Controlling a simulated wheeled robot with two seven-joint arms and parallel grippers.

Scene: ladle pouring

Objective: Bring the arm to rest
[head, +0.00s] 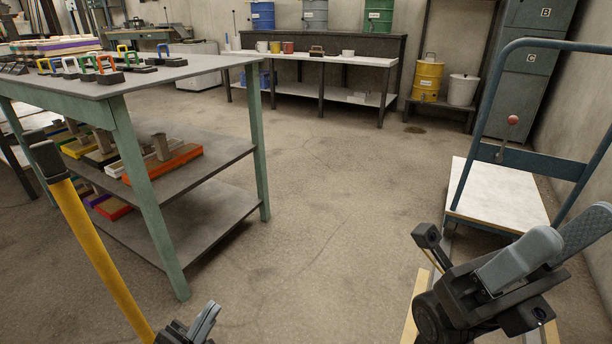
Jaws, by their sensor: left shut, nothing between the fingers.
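My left gripper (211,311) shows at the bottom edge, left of the middle. Its grey fingers are together and hold nothing. The rest of that arm is below the picture. My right gripper (560,250) is at the lower right, in front of the trolley. Neither gripper touches the workbench or the trolley as far as I can see.
A green-legged workbench (180,72) with padlock-like items and a loaded lower shelf stands at left. A yellow bar (98,255) rises before it. A blue-framed trolley (497,191) stands at right. A bench (318,59) with cups is at the back. The middle floor is clear.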

